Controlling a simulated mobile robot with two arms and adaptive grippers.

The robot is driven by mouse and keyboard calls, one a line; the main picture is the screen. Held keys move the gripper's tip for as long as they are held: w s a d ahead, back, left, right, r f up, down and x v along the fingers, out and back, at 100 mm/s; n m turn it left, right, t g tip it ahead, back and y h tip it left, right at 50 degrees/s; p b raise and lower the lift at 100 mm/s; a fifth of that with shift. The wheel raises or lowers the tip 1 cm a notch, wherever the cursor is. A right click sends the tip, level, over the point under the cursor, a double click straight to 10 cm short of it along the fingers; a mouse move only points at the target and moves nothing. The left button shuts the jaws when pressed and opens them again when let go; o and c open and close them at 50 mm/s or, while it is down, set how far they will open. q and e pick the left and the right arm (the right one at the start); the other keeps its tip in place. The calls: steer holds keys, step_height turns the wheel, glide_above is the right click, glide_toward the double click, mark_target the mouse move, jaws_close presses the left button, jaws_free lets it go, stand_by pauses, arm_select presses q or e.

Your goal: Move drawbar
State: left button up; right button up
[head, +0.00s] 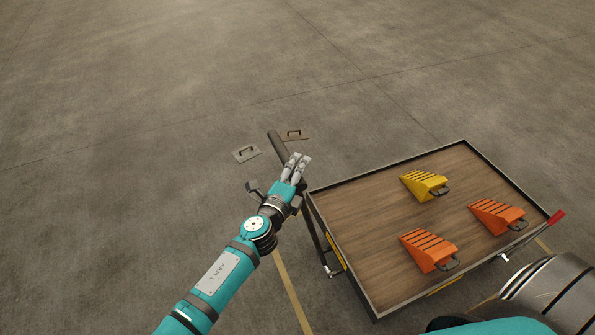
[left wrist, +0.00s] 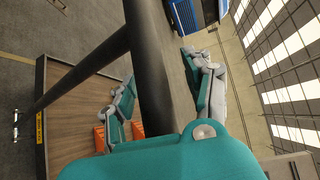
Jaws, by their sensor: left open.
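The drawbar (head: 277,144) is a dark bar at the left front of the cart, its thick end raised and pointing up-left in the head view. My left gripper (head: 300,163) is open beside the upper part of the drawbar. In the left wrist view the dark bar (left wrist: 150,60) runs close to the camera, and the left gripper's teal and grey fingers (left wrist: 163,95) show on either side of it. Whether they touch the bar I cannot tell. The bar's lower part is partly hidden behind my left arm in the head view. My right gripper is not in view.
The flat wooden cart (head: 365,215) carries a yellow wheel chock (head: 422,184) and two orange chocks (head: 428,248) (head: 494,214). A red-ended lever (head: 555,217) sticks out at its right.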

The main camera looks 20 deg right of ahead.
arm_select(q)
steer(key=shift+a, duration=0.1)
steer(key=v, duration=1.2)
steer(key=shift+f, duration=0.1)
